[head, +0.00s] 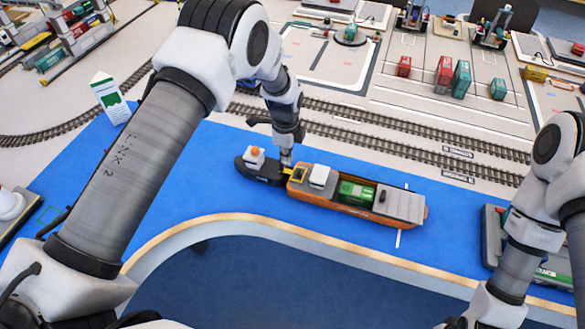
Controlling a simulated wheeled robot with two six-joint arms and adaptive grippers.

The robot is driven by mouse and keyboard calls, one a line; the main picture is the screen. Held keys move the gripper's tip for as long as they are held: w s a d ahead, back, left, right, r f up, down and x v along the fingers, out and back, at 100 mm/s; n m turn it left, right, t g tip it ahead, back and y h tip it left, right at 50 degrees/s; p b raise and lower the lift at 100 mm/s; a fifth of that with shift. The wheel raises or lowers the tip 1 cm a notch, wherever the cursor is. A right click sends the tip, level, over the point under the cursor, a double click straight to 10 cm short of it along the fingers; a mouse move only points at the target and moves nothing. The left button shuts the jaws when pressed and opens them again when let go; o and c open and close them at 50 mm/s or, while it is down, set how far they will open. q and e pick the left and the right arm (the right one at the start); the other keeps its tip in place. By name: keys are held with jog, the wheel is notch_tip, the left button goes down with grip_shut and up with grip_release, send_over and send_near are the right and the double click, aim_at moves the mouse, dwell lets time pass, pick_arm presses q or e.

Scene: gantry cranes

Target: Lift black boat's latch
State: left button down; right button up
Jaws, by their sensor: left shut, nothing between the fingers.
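The black boat (262,175), with a small white cabin and an orange top, sits on the blue surface left of an orange barge (350,211). Yellow parts (299,174) show where the boat's stern meets the barge; I cannot make out whether the latch is up or down. My left gripper (286,164) points down over the boat's stern end, shut and empty. Whether its tips touch the latch cannot be told. My right arm comes in at the right, and its gripper is out of view.
The barge carries a green container (354,193) and grey covers. Railway tracks (400,145) run behind the blue area. A small white-and-green sign (111,101) stands at the left. A curved wooden edge (330,240) borders the blue surface in front. Another vessel lies partly behind my right arm.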

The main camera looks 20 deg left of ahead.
pick_arm(q)
jog(key=shift+a, duration=0.9)
jog(key=shift+w+a+f+b, duration=0.1)
jog(key=shift+a+f+b, duration=0.35)
jog(key=shift+a+f, duration=0.4)
jog(key=shift+a+f+b, duration=0.4)
jog(key=shift+a+f, duration=0.1)
jog(key=shift+a, duration=0.5)
jog(key=a+r+p, duration=0.3)
jog(key=r+p, duration=0.3)
jog(key=r, duration=0.4)
jog(key=shift+w, duration=0.1)
